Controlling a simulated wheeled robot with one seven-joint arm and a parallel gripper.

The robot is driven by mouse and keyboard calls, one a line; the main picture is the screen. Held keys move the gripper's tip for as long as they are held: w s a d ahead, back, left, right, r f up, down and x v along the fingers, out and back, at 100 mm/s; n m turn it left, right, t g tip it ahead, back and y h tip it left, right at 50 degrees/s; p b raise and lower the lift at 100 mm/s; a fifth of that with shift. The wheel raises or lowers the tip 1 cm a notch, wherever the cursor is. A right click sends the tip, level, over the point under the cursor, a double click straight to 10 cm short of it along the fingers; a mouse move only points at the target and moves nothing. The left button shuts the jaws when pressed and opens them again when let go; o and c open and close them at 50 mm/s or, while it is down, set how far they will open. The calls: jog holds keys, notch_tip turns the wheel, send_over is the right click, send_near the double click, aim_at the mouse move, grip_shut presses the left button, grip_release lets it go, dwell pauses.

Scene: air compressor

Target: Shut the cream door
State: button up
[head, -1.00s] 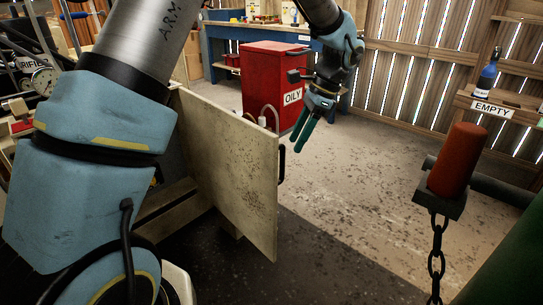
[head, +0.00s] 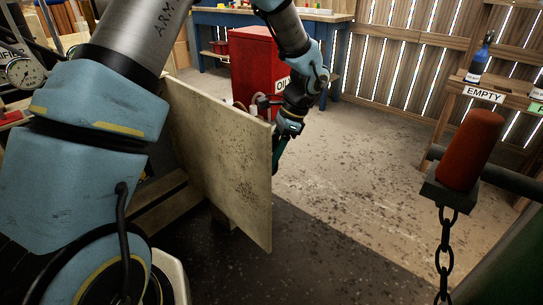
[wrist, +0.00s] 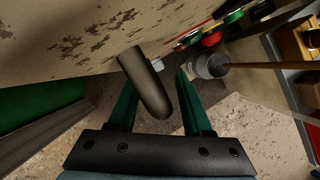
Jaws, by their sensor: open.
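The cream door (head: 225,165) stands open in the head view, a flat, speckled panel seen at a slant. My gripper (head: 279,152) is at its right edge, on the far side, with its fingers partly hidden behind the panel. In the wrist view the door's cream face (wrist: 70,40) fills the upper left. A dark rounded handle (wrist: 148,85) sticks out from it into the space between the two green fingers. My gripper (wrist: 156,78) is open around the handle, with gaps visible on both sides. The handle is hidden in the head view.
A red bin (head: 253,65) with an "OILY" label stands behind the door, near my arm. A blue workbench (head: 213,20) is at the back. On the right are a red-brown grip on a chain (head: 470,150) and a shelf marked "EMPTY" (head: 484,94). The middle floor is clear.

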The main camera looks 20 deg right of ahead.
jog(key=shift+a+f, duration=0.1)
jog(key=shift+f, duration=0.05)
jog(key=shift+c, duration=0.2)
grip_shut()
dwell(1.2)
